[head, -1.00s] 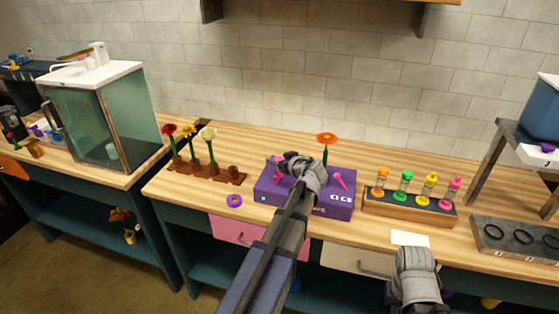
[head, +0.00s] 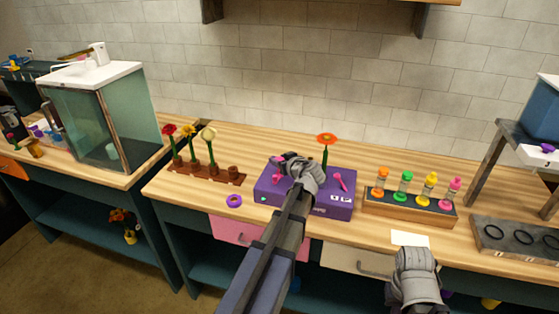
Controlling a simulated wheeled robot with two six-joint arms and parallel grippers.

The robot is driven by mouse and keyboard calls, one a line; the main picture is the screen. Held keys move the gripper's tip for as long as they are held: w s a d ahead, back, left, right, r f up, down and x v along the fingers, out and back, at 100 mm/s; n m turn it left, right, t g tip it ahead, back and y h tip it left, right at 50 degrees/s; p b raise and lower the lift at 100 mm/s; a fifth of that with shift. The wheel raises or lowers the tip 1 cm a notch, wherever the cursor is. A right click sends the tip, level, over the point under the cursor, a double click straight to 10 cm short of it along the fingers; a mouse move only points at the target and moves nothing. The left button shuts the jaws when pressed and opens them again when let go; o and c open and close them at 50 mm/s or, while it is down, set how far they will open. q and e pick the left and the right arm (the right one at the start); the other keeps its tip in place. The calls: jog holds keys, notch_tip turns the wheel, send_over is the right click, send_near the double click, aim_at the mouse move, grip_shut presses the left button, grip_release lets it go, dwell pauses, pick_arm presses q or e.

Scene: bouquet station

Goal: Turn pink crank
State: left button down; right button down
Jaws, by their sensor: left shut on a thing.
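A purple box (head: 325,205) stands on the wooden workbench, with an orange-red flower (head: 326,139) upright at its back. A pink crank (head: 342,181) shows on the right part of its top. A second pink part (head: 275,160) shows at the left, beside my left gripper. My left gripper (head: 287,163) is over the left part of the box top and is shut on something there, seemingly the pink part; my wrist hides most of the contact. My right gripper (head: 415,285) is low at the front edge of the bench; its fingers are hidden.
A brown rack with several flowers (head: 207,172) and a purple ring (head: 234,201) lie left of the box. A wooden holder with several coloured vials (head: 410,206) stands close at its right. A white card (head: 410,239) lies near the front edge.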

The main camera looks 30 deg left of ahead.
pick_arm(q)
jog(key=shift+s+m+t+h, duration=0.25)
jog(key=shift+m+t+h, duration=0.45)
jog(key=shift+m+t, duration=0.25)
jog(key=shift+w+m+t+h, duration=0.1)
jog(key=shift+m+t+h, duration=0.75)
jog(key=shift+m+h, duration=0.7)
jog(key=shift+w+m+t+h, duration=0.1)
jog(key=shift+m+t+h, duration=0.7)
jog(key=shift+m+h, duration=0.7)
jog(key=shift+a+m+h, duration=0.1)
jog(key=shift+m+h, duration=2.4)
jog(key=shift+h, duration=0.35)
jog(key=shift+m+h, duration=0.5)
jog(key=shift+h, duration=0.1)
jog(key=shift+d+m+h, duration=0.2)
jog(key=shift+m+h, duration=0.1)
jog(key=shift+h, duration=0.1)
jog(key=shift+c, duration=2)
grip_release()
jog(key=shift+s+a, duration=0.1)
